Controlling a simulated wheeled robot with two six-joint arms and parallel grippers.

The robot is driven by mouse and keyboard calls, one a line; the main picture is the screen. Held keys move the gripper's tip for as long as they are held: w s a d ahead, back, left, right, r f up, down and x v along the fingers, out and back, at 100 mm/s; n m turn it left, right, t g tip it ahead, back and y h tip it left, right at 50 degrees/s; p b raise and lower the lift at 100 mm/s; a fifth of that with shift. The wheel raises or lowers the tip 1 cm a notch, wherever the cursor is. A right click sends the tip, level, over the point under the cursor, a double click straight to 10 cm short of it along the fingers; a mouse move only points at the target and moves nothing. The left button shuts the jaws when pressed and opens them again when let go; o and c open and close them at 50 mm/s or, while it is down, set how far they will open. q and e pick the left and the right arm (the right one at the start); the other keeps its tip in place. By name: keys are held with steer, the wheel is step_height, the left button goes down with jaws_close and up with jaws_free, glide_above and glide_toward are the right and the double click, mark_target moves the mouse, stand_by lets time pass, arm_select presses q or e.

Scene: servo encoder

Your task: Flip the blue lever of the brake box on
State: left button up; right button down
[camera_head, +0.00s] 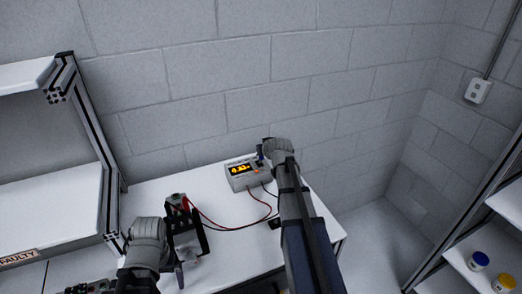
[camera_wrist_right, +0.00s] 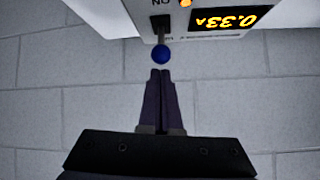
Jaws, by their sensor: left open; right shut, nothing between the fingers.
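The grey brake box (camera_head: 238,184) stands at the back of the white table, its orange display lit. In the right wrist view the box (camera_wrist_right: 118,15) appears upside down, reading 0.33 A. Its blue-knobbed lever (camera_wrist_right: 161,54) points away from the "ON" label, towards my right gripper (camera_wrist_right: 161,73). That gripper's fingers are shut and empty, their tips close to the knob; I cannot tell whether they touch. In the head view my right wrist hides part of the box's right side. My left gripper (camera_head: 193,252) is open, low at the table's left front, beside a dark device.
The dark device (camera_head: 176,202) has red and black wires (camera_head: 232,226) running to the brake box. A shelf unit (camera_head: 85,130) stands left, another with blue- and yellow-lidded jars right (camera_head: 478,260). The block wall is close behind the box. The table (camera_head: 245,250) is bare at front centre.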

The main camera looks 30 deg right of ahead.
arm_select(q)
steer(key=shift+f+b, duration=0.35)
arm_select(e)
steer(key=shift+w+d+f, duration=0.1)
steer(key=shift+w+f, duration=0.25)
steer(key=shift+w, duration=0.45)
arm_select(q)
steer(key=shift+r, duration=0.15)
arm_select(e)
steer(key=shift+r, duration=0.15)
arm_select(q)
steer(key=shift+d+r+p, duration=0.1)
steer(key=shift+r+p, duration=0.4)
steer(key=shift+p, duration=0.15)
arm_select(e)
steer(key=shift+w+r, duration=0.25)
steer(key=shift+r, duration=0.25)
arm_select(q)
steer(key=r+p, duration=0.1)
steer(key=d+r+p, duration=0.1)
steer(key=shift+r+p, duration=0.35)
steer(key=shift+a+r+p, duration=0.15)
steer(key=shift+r+p, duration=0.4)
steer(key=shift+r, duration=0.05)
arm_select(e)
steer(key=s+r, duration=0.4)
steer(key=s, duration=0.4)
steer(key=shift+s+a, duration=0.2)
steer(key=shift+s, duration=0.1)
